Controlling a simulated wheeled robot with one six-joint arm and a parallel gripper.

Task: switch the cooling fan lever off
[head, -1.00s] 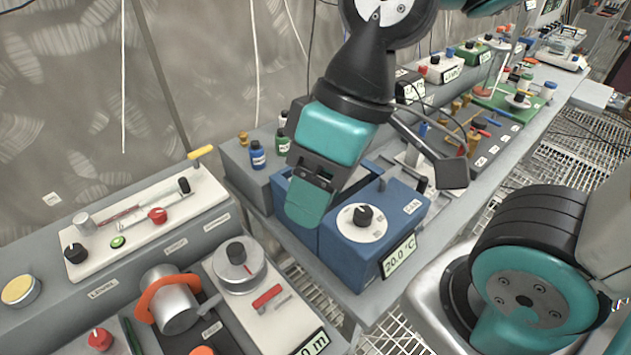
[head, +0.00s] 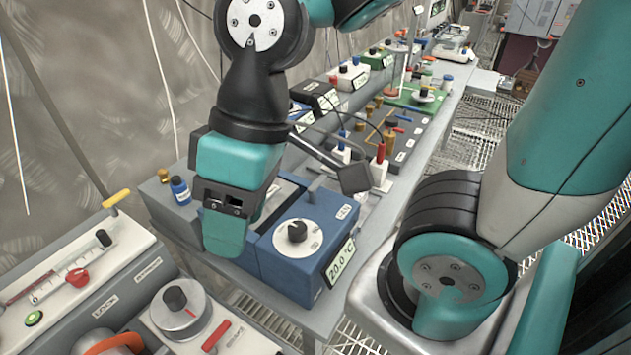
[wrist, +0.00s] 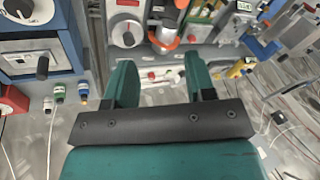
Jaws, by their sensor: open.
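The blue cooling unit (head: 265,262) stands on the bench, with a white dial (head: 297,231), a FAN label (head: 343,212) and a 20.0 °C display (head: 341,260). A small grey upright handle (head: 312,187) beside the label looks like the fan lever; its position is hard to read. My gripper (head: 225,238) points down at the unit's left side, apart from the handle, and hides part of the unit. In the wrist view my gripper (wrist: 160,78) is open, with nothing between its fingers. The unit (wrist: 65,50) shows at the upper left there, with a dark handle (wrist: 42,68) on it.
A grey panel with a steel knob (head: 180,310) and a red lever (head: 216,336) stands at the front left. Cables hang over the bench.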

